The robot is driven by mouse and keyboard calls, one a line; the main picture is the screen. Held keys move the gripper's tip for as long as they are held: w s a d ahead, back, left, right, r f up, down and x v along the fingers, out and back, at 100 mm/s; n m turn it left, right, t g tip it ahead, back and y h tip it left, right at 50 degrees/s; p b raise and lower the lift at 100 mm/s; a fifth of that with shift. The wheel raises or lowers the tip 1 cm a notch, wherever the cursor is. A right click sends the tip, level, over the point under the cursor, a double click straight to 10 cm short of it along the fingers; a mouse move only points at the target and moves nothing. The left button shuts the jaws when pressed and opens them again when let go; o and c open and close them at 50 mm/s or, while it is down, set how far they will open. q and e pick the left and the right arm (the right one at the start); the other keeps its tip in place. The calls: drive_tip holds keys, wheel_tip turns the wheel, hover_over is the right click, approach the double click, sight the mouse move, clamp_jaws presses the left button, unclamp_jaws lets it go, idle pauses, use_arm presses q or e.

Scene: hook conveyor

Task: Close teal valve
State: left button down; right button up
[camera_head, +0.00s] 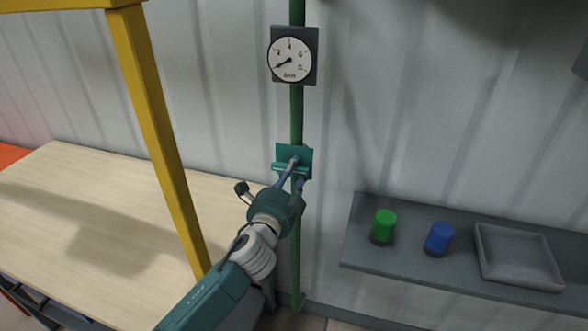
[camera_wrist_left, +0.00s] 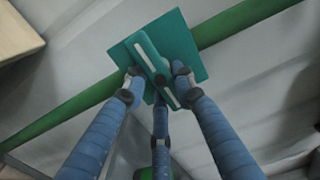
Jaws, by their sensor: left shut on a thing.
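The teal valve (camera_head: 309,154) sits on a vertical green pipe (camera_head: 296,115), below a pressure gauge. In the left wrist view the valve is a teal plate (camera_wrist_left: 185,38) with a raised teal handle (camera_wrist_left: 143,50) carrying pale strips. My left gripper (camera_head: 294,176) reaches up to the valve from below. Its blue fingers (camera_wrist_left: 158,88) are closed around the handle, two on the near sides and one between. In the head view the fingers hide part of the valve's lower edge. My right gripper is in neither view.
The round gauge (camera_head: 290,59) has its needle pointing lower left. A wooden table (camera_head: 80,210) and a yellow post (camera_head: 150,110) stand at left. A grey shelf (camera_head: 400,262) at right holds a green cylinder (camera_head: 384,225), a blue cylinder (camera_head: 439,237) and a grey tray (camera_head: 518,280).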

use_arm(q)
drive_tip(key=shift+f+m, duration=0.1)
drive_tip(key=shift+m, duration=0.2)
drive_tip(key=c, duration=1.4)
unclamp_jaws()
drive_tip(key=shift+s, duration=0.1)
drive_tip(key=v, duration=1.2)
